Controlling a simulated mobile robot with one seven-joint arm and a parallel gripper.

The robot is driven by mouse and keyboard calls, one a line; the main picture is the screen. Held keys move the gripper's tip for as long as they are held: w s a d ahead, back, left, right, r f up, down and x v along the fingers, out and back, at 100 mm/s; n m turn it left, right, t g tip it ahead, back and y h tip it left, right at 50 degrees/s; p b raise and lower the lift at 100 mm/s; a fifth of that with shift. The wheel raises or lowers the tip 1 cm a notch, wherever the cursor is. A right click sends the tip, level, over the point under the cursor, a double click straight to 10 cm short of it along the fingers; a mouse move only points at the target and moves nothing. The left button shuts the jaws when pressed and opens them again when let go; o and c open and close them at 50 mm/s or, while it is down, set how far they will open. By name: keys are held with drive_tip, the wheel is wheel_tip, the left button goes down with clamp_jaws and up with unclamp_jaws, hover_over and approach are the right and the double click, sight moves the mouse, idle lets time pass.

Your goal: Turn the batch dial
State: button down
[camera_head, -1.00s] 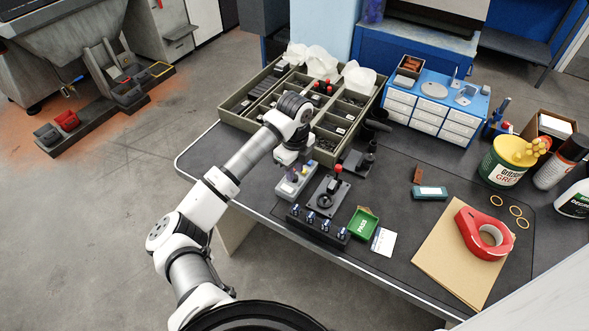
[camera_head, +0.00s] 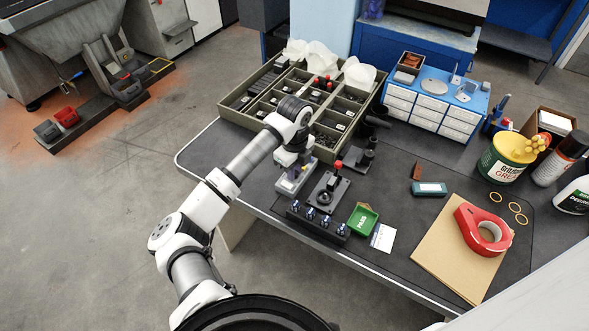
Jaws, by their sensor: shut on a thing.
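A small grey box with coloured parts on top (camera_head: 291,187) sits on the dark bench mat in the head view, left of a black fixture. I take it to carry the batch dial, but the dial itself is hidden. My gripper (camera_head: 293,170) points down onto the top of this box. Its fingers are small and partly covered by my wrist. They appear closed on a part on top of the box, which I take to be the batch dial. How far the dial is turned cannot be seen.
Right of the box stands the fixture with a red-topped lever (camera_head: 328,188). A compartmented olive tray (camera_head: 232,107) is behind. The mat's middle right is mostly clear.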

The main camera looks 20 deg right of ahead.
drive_tip(key=m+b, duration=0.5)
drive_tip(key=b, duration=0.1)
drive_tip(key=shift+f+m, duration=0.25)
drive_tip(key=shift+m, duration=0.15)
drive_tip(key=m+b, duration=0.6)
drive_tip(key=b, duration=0.1)
drive_tip(key=m+b, duration=0.4)
drive_tip(key=m, duration=0.1)
drive_tip(key=shift+r+m, duration=0.15)
drive_tip(key=shift+m, duration=0.25)
drive_tip(key=m+b, duration=0.2)
drive_tip(key=m, duration=0.4)
drive_tip(key=shift+r+b, duration=0.15)
drive_tip(key=shift+b, duration=0.2)
drive_tip(key=c, duration=1.6)
unclamp_jaws()
